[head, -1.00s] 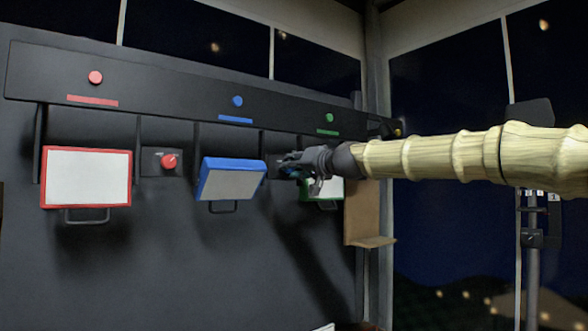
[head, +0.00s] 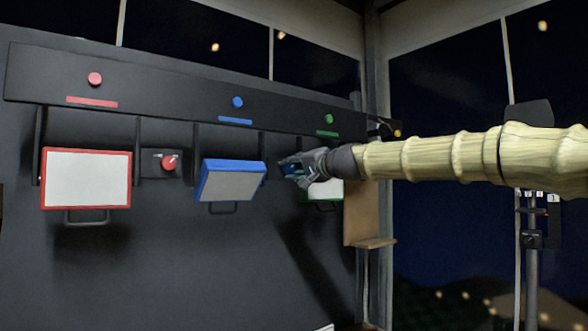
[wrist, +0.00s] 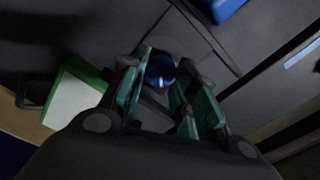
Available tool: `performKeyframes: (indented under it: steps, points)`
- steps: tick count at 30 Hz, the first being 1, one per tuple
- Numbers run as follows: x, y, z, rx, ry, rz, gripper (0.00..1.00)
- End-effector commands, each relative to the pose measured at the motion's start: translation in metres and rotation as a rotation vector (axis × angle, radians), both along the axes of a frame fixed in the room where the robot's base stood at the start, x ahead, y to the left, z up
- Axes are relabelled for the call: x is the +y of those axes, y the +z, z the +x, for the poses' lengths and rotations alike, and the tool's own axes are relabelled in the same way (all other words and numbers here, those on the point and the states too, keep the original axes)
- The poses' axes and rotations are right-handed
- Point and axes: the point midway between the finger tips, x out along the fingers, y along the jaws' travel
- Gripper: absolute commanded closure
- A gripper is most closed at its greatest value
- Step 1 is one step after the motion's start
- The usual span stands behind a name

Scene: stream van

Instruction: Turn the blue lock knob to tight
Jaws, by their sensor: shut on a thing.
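The blue lock knob (wrist: 160,71) shows in the wrist view between the two fingers of my gripper (wrist: 162,88). The fingers stand on either side of it and are shut on it. In the head view my gripper (head: 286,168) is at the dark wall panel, just right of the blue-framed box (head: 232,181). There the fingers and wrist mostly hide the knob, and its pointer and tight mark cannot be read.
A red-framed box (head: 86,178) and a red knob (head: 169,163) are to the left. A green-framed box (head: 325,191) is partly behind my gripper. Red (head: 95,79), blue (head: 237,102) and green (head: 329,119) buttons sit above. A brown shelf (head: 371,242) stands at right.

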Motion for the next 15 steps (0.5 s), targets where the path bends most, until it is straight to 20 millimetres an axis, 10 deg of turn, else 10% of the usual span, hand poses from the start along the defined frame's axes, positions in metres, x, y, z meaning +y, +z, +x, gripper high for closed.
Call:
performKeyframes:
  steps: [10, 11, 15]
  points:
    - [-0.0025, 0.0027, 0.0006, -0.002, -0.005, 0.005, 0.94]
    - [-0.0026, 0.0027, 0.0007, -0.002, -0.005, 0.005, 0.69]
    - [-0.0017, 0.0021, 0.0005, -0.002, -0.003, 0.004, 0.49]
